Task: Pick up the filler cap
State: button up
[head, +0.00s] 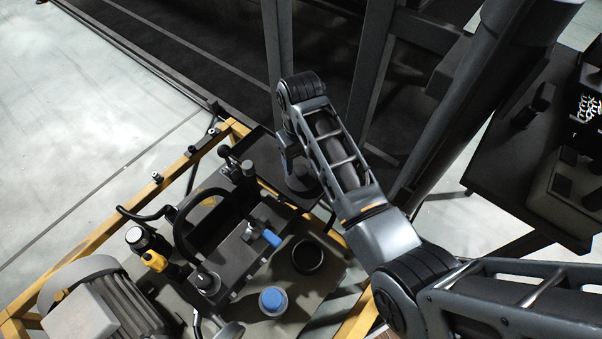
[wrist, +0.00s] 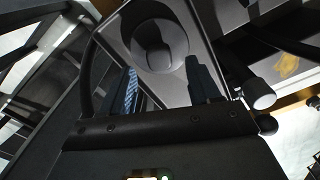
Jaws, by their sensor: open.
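A dark grey round cap with a raised knob in its middle, which I take as the filler cap (wrist: 155,42), lies in a shallow dark tray (wrist: 188,28). In the head view the cap (head: 303,181) is partly hidden behind my arm. My gripper (wrist: 165,78) is open, its two fingers apart and pointing towards the cap. The knob shows beyond and between the fingertips, with nothing held. In the head view my gripper (head: 287,158) hangs over the tray, its fingers mostly hidden; the exact gap to the cap cannot be told.
A black round ring (head: 307,256) and a blue-topped round piece (head: 273,301) sit on the machine deck. A curved black handle (head: 183,222), a blue-ended fitting (head: 271,238) and a yellow-and-black fitting (head: 154,261) stand left of the tray. A yellow frame (head: 168,178) borders the deck.

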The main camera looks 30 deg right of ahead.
aim_at(301, 170)
jog(key=shift+s+f, duration=0.1)
jog(key=shift+f, duration=2.3)
jog(key=shift+c, duration=0.3)
jog(key=c, duration=1)
jog(key=shift+r, duration=0.1)
